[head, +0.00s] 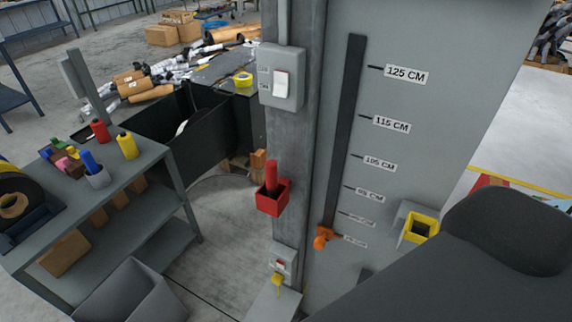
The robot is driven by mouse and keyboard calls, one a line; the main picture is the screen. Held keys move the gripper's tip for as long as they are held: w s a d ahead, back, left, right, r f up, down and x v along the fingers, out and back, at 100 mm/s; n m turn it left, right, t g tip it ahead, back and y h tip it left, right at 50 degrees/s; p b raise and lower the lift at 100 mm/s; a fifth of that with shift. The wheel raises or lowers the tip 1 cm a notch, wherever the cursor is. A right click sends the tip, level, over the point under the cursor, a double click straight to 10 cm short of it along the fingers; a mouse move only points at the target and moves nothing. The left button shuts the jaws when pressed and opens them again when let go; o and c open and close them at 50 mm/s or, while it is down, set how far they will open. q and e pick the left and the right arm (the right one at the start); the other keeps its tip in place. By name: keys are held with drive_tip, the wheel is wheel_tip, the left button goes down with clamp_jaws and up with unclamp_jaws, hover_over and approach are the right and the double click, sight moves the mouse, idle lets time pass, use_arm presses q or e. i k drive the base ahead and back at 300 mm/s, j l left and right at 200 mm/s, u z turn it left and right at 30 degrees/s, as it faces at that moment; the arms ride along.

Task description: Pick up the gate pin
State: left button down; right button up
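A red upright pin-like piece (271,174) stands in a small red open box (272,200) fixed to the grey post. It looks like the gate pin, but no label confirms this. Its lower end is hidden inside the box. A yellow-rimmed holder (421,227) with a dark opening is fixed on the grey panel to the right. An orange knob (322,238) sits at the low end of the dark vertical slot. Neither of my grippers shows in the head view. A large dark shape at the lower right hides part of the panel.
A height scale (405,74) marks the grey panel (440,120). A switch box (281,77) is on the post, and a yellow tag (278,283) hangs lower down. A grey shelf table (120,175) with bottles stands left. A grey bin (130,295) stands on the floor.

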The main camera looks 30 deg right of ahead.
sight(271, 166)
drive_tip(key=i+j+z, duration=0.15)
drive_tip(key=z, duration=0.25)
drive_tip(key=i+j+z, duration=0.2)
drive_tip(key=z, duration=0.25)
drive_tip(key=i+j+z, duration=0.2)
drive_tip(key=z, duration=0.2)
drive_tip(key=i+j+z, duration=0.1)
drive_tip(key=j+z, duration=0.3)
drive_tip(key=i+j+z, duration=0.1)
drive_tip(key=j+z, duration=0.55)
drive_tip(key=z, duration=0.2)
